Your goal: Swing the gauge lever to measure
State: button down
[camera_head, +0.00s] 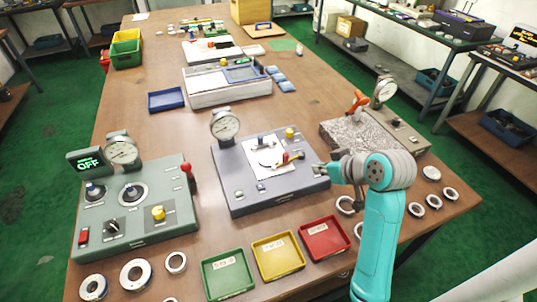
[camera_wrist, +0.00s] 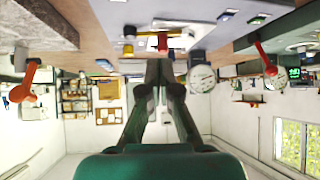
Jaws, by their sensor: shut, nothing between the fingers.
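The middle gauge station (camera_head: 236,203) is a grey-blue box with a round dial (camera_head: 225,126) and a small red-and-yellow lever (camera_head: 290,157) on its white plate. An orange lever (camera_head: 357,101) stands on the granite station (camera_head: 345,135) at right, beside another dial (camera_head: 385,90). A red-knobbed lever (camera_head: 187,170) is on the green station (camera_head: 135,240) at left. I cannot tell which lever the task means. My gripper (camera_head: 318,169) is shut and empty at the middle station's right edge, apart from the levers. In the upside-down wrist view its fingers (camera_wrist: 160,68) meet, with the middle dial (camera_wrist: 202,78) beyond.
Green (camera_head: 228,272), yellow (camera_head: 278,255) and red (camera_head: 325,238) trays line the front edge. Several metal rings lie at the front left and at right near my arm. A lit display (camera_head: 90,162) reads OFF. Bare wood (camera_head: 165,128) lies behind the stations.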

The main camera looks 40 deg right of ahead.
aim_at(285, 158)
jog(key=x, duration=0.9)
jog(key=shift+w+a+f, duration=0.15)
jog(key=shift+a+f, duration=0.05)
jog(key=shift+a, duration=0.1)
jog(key=w, duration=0.3)
jog(key=shift+w+d, duration=0.1)
jog(key=shift+d, duration=0.05)
jog(key=shift+w, duration=0.45)
jog(key=shift+w+a+m+h, duration=0.2)
jog(key=shift+w+m+h, duration=0.2)
jog(key=shift+h, duration=0.1)
jog(key=shift+w, duration=0.45)
